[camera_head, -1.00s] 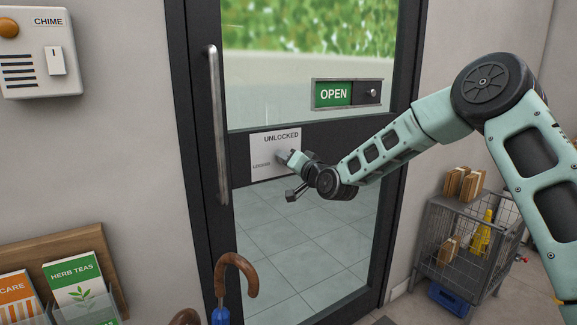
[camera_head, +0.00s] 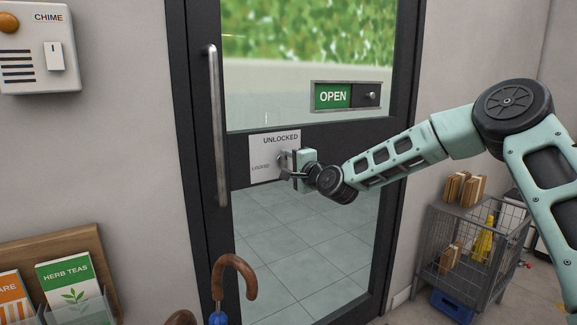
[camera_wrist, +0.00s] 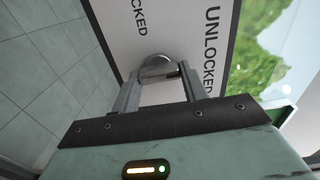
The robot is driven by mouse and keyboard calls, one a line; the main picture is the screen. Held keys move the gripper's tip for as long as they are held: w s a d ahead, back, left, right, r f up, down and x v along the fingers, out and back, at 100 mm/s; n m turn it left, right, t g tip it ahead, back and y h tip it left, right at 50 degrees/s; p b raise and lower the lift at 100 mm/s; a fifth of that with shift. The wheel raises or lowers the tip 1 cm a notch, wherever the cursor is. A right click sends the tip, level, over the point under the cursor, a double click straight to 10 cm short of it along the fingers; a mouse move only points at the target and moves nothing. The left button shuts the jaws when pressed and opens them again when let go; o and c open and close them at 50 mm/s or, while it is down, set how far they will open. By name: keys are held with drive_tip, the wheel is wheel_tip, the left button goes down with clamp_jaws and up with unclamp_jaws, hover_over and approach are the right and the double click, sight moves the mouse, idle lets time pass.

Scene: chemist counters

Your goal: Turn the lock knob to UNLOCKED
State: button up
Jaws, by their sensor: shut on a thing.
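The lock plate (camera_head: 262,158) is a white panel on the door, with UNLOCKED at its top and LOCKED at its lower left. It also fills the upper middle of the wrist view (camera_wrist: 150,30), where the lettering appears turned. The lock knob (camera_wrist: 158,66) is a grey metal piece between my fingers in the wrist view; which label it points to I cannot tell. My gripper (camera_head: 287,164) is at the right part of the plate, shut on the knob. In the wrist view its two fingers (camera_wrist: 160,88) stand on either side of the knob. In the head view the gripper mostly hides the knob.
A vertical door handle (camera_head: 217,125) stands left of the plate. An OPEN slider sign (camera_head: 346,96) is above right. A chime box (camera_head: 40,50) is on the left wall. An umbrella handle (camera_head: 236,265) rises in front of the door. A wire cart (camera_head: 462,250) stands at right.

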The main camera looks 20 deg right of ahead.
drive_tip(key=shift+m, duration=0.4)
drive_tip(key=o, duration=1)
drive_tip(key=v, duration=1.7)
drive_tip(key=shift+s, duration=0.15)
